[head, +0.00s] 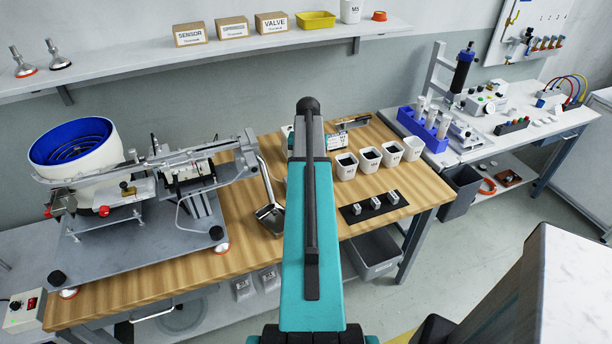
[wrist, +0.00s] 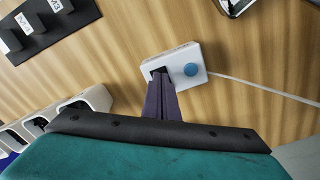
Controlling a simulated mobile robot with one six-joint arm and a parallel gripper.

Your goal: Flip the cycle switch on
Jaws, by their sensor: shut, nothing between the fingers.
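A small white box (wrist: 152,64) with a round blue button (wrist: 191,69) and a white cable lies on the wooden table in the wrist view. A small dark part shows on its top beside the button, right at my fingertips; it may be the cycle switch, but its position cannot be read. My gripper (wrist: 160,76) is shut and empty, its tips over or touching this part; contact cannot be told. In the head view my arm hides the gripper and most of the area around it.
White cups (head: 346,166) and a black block holder (head: 373,207) stand on the table. They also show at the left of the wrist view. A bowl feeder (head: 108,150) on a grey plate fills the left. A metal scoop-like part (head: 271,216) stands left of my arm.

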